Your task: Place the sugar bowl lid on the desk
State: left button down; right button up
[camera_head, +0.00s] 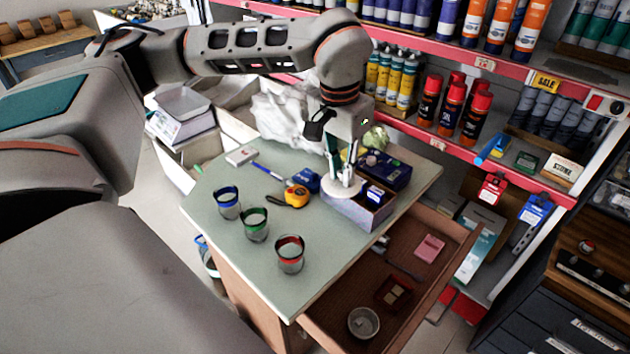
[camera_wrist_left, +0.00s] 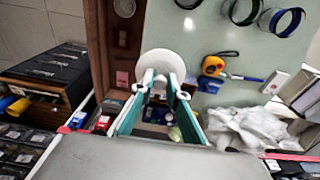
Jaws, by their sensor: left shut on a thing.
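The sugar bowl lid (camera_head: 340,190) is a white round disc. My left gripper (camera_head: 348,178) points down and is shut on it, above the left part of an open purple-grey box on the desk (camera_head: 225,265). In the left wrist view the lid (camera_wrist_left: 165,58) lies flat-side out at the tips of my left gripper (camera_wrist_left: 162,84). The fingers hide part of the lid, and I cannot tell its exact height above the box. My right gripper is not in view.
The box (camera_head: 355,215) holds small blue items. A yellow tape measure (camera_head: 296,196) lies mid-desk. An open drawer (camera_head: 415,305) holds a round bowl (camera_head: 363,323).

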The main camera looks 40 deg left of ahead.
pick_arm(q)
jog(key=shift+a+f, duration=0.25)
jog(key=shift+f, duration=0.05)
notch_tip(320, 180, down, 14)
jog(key=b, duration=0.2)
jog(key=shift+d+f+b, duration=0.1)
jog(key=shift+b, duration=0.25)
jog(key=shift+f, duration=0.35)
notch_tip(320, 180, down, 4)
jog(key=shift+f+b, duration=0.1)
jog(key=shift+b, duration=0.35)
jog(key=shift+w, duration=0.1)
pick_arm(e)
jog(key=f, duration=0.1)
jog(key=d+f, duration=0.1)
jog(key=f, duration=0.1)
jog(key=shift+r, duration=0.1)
